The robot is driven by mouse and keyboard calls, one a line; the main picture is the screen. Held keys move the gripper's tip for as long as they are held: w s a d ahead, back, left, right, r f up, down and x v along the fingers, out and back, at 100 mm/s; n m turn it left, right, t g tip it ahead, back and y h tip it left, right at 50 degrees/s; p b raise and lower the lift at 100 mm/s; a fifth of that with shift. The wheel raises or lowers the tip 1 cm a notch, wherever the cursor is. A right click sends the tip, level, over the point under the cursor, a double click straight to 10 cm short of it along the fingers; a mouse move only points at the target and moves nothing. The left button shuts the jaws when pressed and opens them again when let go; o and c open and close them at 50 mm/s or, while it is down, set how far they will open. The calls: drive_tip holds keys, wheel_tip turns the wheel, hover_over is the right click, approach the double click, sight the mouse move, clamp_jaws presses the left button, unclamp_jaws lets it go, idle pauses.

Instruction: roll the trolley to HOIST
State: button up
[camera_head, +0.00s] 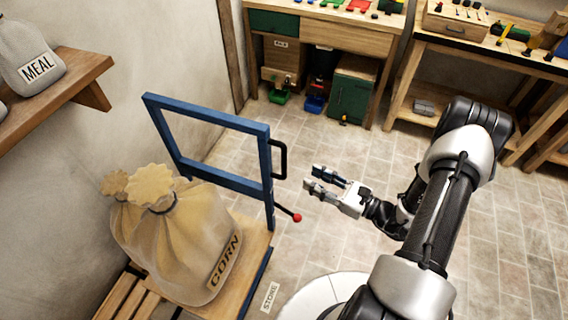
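The trolley stands at the left of the head view, with a blue push frame (222,182) and a wooden deck (258,244). Sacks sit on the deck; the front one is a tan sack marked CORN (180,240). A black handle (280,158) is fixed on the frame's right post. Below it a lever with a red knob (297,218) sticks out to the right. My gripper (313,179) is just right of the frame, pointing left, with its fingers apart and nothing between them. It is apart from the handle and the knob. No HOIST sign is visible.
A floor sign reading STONE (270,297) lies right of the deck. A wooden pallet (122,298) shows at lower left. A wall shelf (60,95) holds a MEAL sack (32,60). Workbenches (320,30) line the back. The tiled floor (310,130) between is clear.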

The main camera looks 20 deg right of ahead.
sight(283, 163)
drive_tip(key=b+x, duration=0.1)
drive_tip(key=x, duration=1)
drive_tip(key=shift+w+a+b, duration=0.1)
drive_tip(key=shift+b, duration=0.2)
drive_tip(key=shift+c, duration=0.4)
clamp_jaws()
